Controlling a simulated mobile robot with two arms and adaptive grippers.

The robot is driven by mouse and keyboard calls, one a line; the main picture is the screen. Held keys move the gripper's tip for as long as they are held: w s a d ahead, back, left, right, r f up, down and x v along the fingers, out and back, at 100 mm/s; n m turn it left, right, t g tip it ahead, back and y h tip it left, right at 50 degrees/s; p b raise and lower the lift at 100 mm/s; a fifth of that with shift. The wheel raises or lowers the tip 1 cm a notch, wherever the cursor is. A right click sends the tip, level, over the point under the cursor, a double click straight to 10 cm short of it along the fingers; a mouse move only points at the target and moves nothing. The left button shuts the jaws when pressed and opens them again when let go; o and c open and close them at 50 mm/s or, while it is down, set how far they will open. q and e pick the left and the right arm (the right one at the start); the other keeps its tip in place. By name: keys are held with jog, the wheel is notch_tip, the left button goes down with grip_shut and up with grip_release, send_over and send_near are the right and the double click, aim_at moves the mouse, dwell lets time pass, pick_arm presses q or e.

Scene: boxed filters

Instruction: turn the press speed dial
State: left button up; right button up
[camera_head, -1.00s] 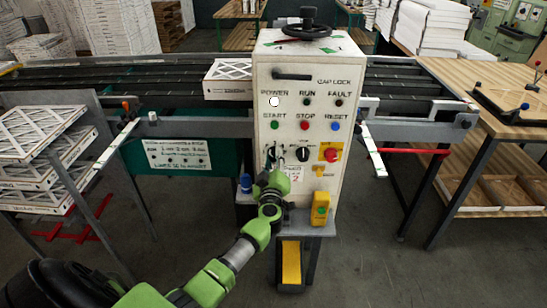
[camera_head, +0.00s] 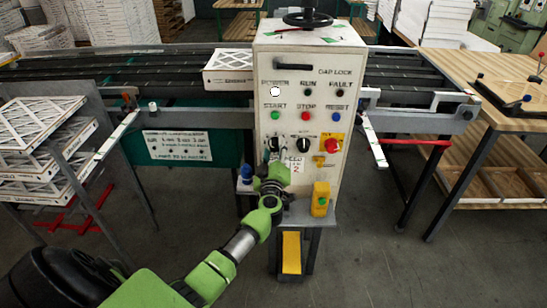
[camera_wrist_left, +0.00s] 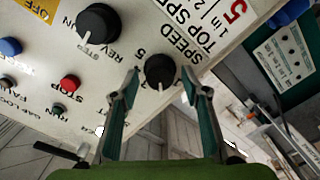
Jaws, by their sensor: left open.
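The speed dial (camera_head: 275,144) is a small round black knob at the lower left of the white control panel (camera_head: 328,120). In the left wrist view the dial (camera_wrist_left: 160,70) sits beside the printed word SPEED. My left gripper (camera_head: 273,160) is just below and in front of the dial, and hides part of the panel's labels. In the wrist view its two fingers (camera_wrist_left: 163,88) are apart, one to each side of the dial, with nothing held. I cannot tell any contact with the dial. My right gripper is not in view.
A larger black selector knob (camera_wrist_left: 98,27) is close to the dial. The red stop knob on yellow (camera_head: 331,144), a yellow box (camera_head: 320,198) and a blue button (camera_head: 246,174) are nearby. A roller conveyor (camera_head: 150,75) runs behind the panel.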

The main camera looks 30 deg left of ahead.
pick_arm(q)
jog(key=v, duration=1.1)
jog(key=shift+s+d, duration=0.25)
jog(key=shift+f, duration=0.1)
